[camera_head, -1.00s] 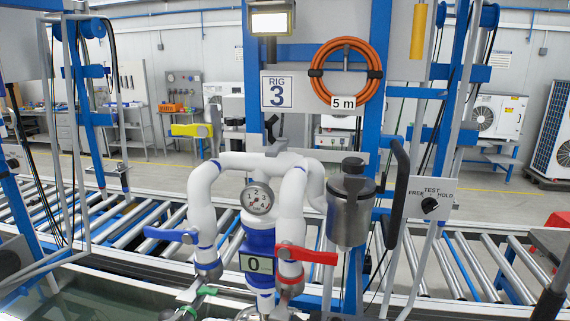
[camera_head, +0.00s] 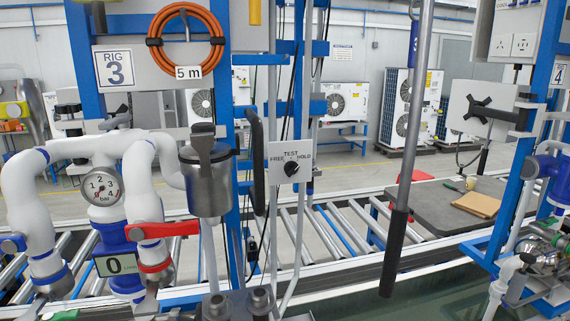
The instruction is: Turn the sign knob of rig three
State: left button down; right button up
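The sign knob (camera_head: 291,169) is a small black knob on a white sign plate (camera_head: 284,154) marked TEST, FREE and HOLD. The plate is on the right side of rig three, right of the steel canister and the black curved handle. Which word the knob points to is too small to tell. The rig three label (camera_head: 114,68) is at the upper left. Neither of my grippers shows in the head view.
A steel canister (camera_head: 207,180) and a black curved handle (camera_head: 257,165) are left of the sign. A red valve lever (camera_head: 162,230) is further left. A grey pole with a black grip (camera_head: 394,252) hangs right of the sign. A dark table (camera_head: 420,212) is behind it.

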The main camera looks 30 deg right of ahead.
aim_at(291, 167)
jog(key=i+j+z, duration=0.1)
jog(key=z, duration=0.3)
jog(key=j+z, duration=0.35)
jog(key=i+j+z, duration=0.1)
jog(key=z, duration=0.3)
